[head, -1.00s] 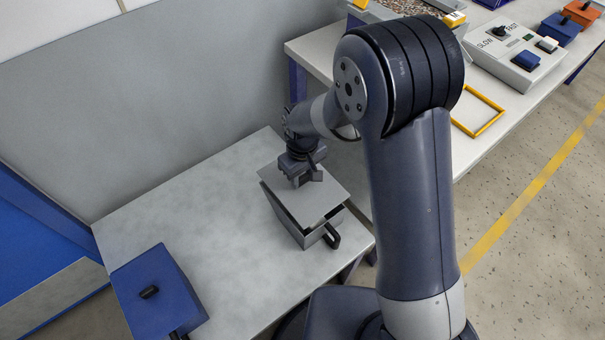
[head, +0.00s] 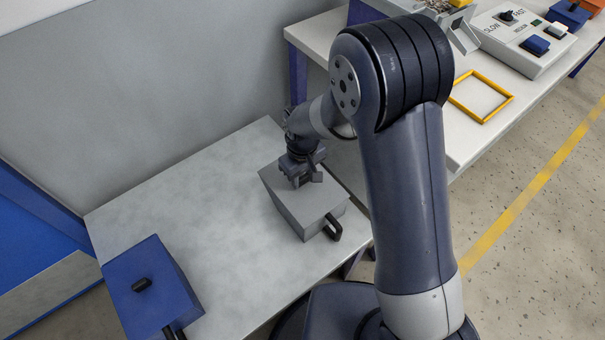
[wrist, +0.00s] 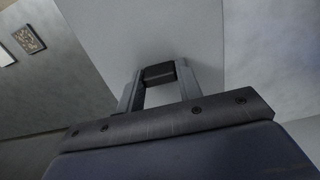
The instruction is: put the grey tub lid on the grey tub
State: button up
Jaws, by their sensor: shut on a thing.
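The grey tub (head: 312,222) stands on the grey table near its right edge, its black handle facing the front right. The grey tub lid (head: 302,207) lies flat over the tub's top and looks level with the rim, with no gap that I can see. My gripper (head: 302,181) is over the lid's far part, shut on the lid's knob. In the wrist view my gripper's fingers (wrist: 159,88) stand on either side of the dark knob (wrist: 159,73), with the pale lid (wrist: 150,30) beneath.
A blue lidded tub (head: 152,290) stands at the table's front left. A grey wall (head: 150,100) rises behind the table. The higher bench at right carries a yellow frame (head: 481,97) and a control box (head: 520,42). The table's middle (head: 210,215) is clear.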

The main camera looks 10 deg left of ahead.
jog(key=shift+f, duration=0.1)
jog(key=o, duration=1.1)
notch_tip(320, 180, up, 11)
jog(key=p, duration=0.1)
jog(key=shift+p, duration=0.3)
jog(key=shift+f, duration=0.15)
notch_tip(320, 180, down, 11)
jog(key=shift+f+b, duration=0.15)
jog(key=shift+b, duration=0.75)
notch_tip(320, 180, up, 3)
jog(key=shift+p, duration=1)
jog(key=shift+r, duration=0.35)
